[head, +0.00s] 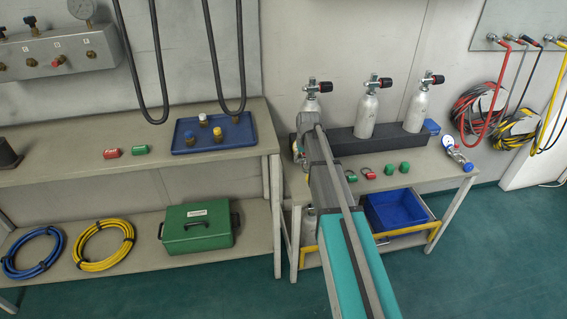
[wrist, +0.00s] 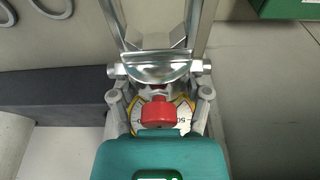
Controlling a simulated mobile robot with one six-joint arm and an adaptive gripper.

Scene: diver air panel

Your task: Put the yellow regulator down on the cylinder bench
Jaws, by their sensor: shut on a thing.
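In the wrist view my gripper (wrist: 158,74) is shut on the yellow regulator (wrist: 183,112). The regulator shows a red knob and a pale dial with a yellow rim; the fingers and knob cover much of it. The cylinder bench (head: 425,172) is the grey table on the right in the head view, and its top also shows at the upper left of the wrist view (wrist: 60,42). My gripper (head: 299,152) is over this bench's left end, left of the dark cylinder rack (head: 390,142). My arm hides the regulator in the head view. I cannot tell whether the regulator touches the bench.
Several grey cylinders with red-knobbed valves stand along the rack. Red and green fittings (head: 404,168) lie in front. The left bench (head: 70,172) stands close by with a blue tray (head: 180,151) and a green toolbox (head: 197,227).

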